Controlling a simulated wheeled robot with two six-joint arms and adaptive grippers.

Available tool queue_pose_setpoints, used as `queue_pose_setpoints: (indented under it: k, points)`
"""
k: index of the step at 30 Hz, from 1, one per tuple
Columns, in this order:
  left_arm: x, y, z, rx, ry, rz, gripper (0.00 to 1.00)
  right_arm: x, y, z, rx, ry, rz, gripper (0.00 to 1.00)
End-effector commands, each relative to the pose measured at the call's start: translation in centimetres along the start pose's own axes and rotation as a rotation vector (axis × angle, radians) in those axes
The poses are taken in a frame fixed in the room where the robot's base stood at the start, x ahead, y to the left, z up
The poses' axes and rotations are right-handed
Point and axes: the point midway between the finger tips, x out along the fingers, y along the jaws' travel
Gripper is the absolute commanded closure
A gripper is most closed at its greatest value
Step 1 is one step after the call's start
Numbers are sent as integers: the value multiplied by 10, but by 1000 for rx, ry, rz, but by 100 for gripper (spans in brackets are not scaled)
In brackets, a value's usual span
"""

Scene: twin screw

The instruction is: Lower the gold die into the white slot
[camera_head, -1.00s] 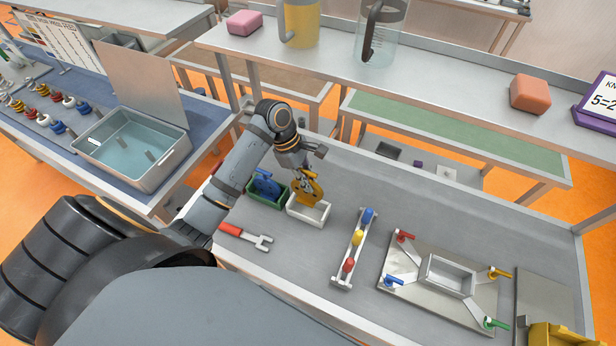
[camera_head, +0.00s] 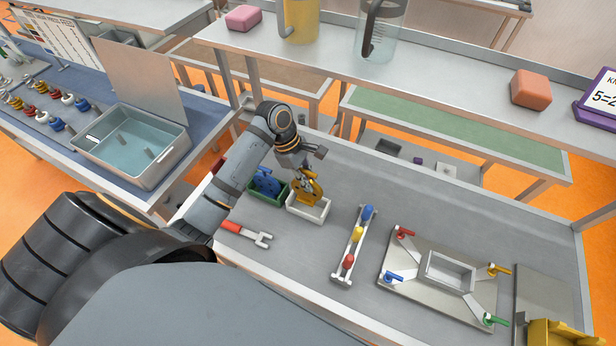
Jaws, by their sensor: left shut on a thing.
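The gold die (camera_head: 308,193) is a round gold plate with holes, standing on edge in or just above the white slot (camera_head: 318,217), a small open white tray on the bench. Its lower edge is inside the tray's outline; I cannot tell whether it touches the bottom. My left gripper (camera_head: 305,172) is shut on the die's upper part from above, and its fingers partly hide it. A blue die (camera_head: 267,184) stands in a green slot (camera_head: 276,200) just left of the white one. My right gripper is not in view.
A red-handled wrench (camera_head: 246,234) lies in front of the slots. A rack with blue, yellow and red knobs (camera_head: 354,245) stands to the right. Further right is a metal fixture plate (camera_head: 415,288) with coloured clamps. A shelf (camera_head: 440,85) runs behind the bench.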

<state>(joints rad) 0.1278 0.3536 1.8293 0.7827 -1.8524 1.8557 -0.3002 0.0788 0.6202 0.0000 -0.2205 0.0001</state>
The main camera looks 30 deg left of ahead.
Motion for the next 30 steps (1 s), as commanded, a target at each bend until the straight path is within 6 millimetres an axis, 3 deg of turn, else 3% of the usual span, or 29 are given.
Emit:
queue_pose_setpoints:
  k: [30]
  points:
    - [50,0,-16,1,-6,9,100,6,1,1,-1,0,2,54]
